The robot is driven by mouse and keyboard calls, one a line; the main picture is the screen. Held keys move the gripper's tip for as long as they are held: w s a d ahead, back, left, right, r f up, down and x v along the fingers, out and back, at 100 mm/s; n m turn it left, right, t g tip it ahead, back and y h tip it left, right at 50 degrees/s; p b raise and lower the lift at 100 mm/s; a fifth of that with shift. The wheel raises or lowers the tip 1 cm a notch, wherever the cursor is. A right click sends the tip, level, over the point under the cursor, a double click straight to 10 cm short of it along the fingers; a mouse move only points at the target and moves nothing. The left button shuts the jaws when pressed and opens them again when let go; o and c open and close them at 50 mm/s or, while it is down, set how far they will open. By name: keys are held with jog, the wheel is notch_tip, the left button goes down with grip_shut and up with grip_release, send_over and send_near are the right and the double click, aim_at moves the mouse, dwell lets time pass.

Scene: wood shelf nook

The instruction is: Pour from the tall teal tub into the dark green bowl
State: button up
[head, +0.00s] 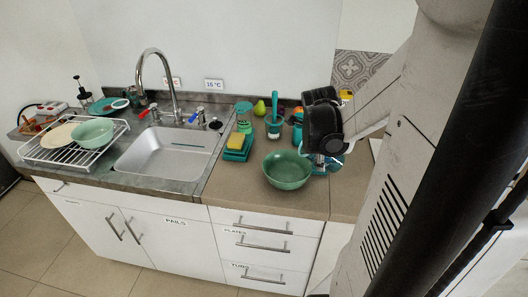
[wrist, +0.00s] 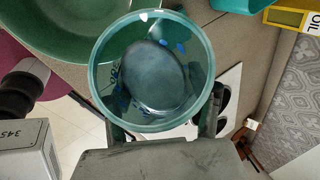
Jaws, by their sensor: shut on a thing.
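The teal tub (wrist: 152,75) is in my gripper (wrist: 160,130). In the wrist view I look into its round open mouth; several small blue bits show in it, and I cannot tell how full it is. In the head view the tub (head: 334,162) is mostly hidden behind my gripper (head: 322,158). My gripper is shut on the tub. The green bowl (head: 288,171) stands upright on the brown counter, just left of the tub. It also shows at the upper left of the wrist view (wrist: 60,40), and no contents are visible in it.
A yellow sponge on a teal holder (head: 237,148), a teal cup with a brush (head: 274,126) and a pear (head: 260,108) stand behind and left of the bowl. The sink (head: 170,150) and a dish rack (head: 65,150) lie farther left. The counter before the bowl is clear.

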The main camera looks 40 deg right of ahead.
jog(key=shift+f+g+h+b, duration=0.2)
jog(key=shift+g+h+b, duration=0.15)
jog(key=shift+g+h, duration=0.2)
dwell(0.5)
jog(key=shift+a+r+n+g+h, duration=0.1)
jog(key=shift+r+n+g+h, duration=0.3)
jog(key=shift+r+g+h, duration=0.2)
dwell(0.7)
jog(key=shift+w+a+f+g+h+b, duration=0.2)
jog(key=shift+w+a+g+h+b, duration=0.25)
jog(key=shift+w+a+h+b, duration=0.25)
dwell(1.2)
jog(key=shift+w+a+r+n+g+h+b, duration=0.15)
jog(key=shift+r+n+g+h+b, duration=0.1)
jog(key=shift+r+g+h+b, duration=0.35)
jog(key=shift+w+a+r+n+g+h+b, duration=0.15)
jog(key=shift+r+n+g+h+b, duration=0.15)
jog(key=shift+h+b, duration=0.45)
dwell(1.6)
jog(key=shift+y, duration=0.3)
jog(key=shift+s+d+m+t+y+p, duration=0.2)
jog(key=shift+m+t+y+p, duration=0.1)
jog(key=shift+p, duration=0.45)
jog(key=shift+s+d+f+t+y+p, duration=0.25)
jog(key=shift+f+t+y+p, duration=0.4)
jog(key=shift+p, duration=0.2)
jog(key=shift+s+d+f+y, duration=0.15)
jog(key=shift+y, duration=0.2)
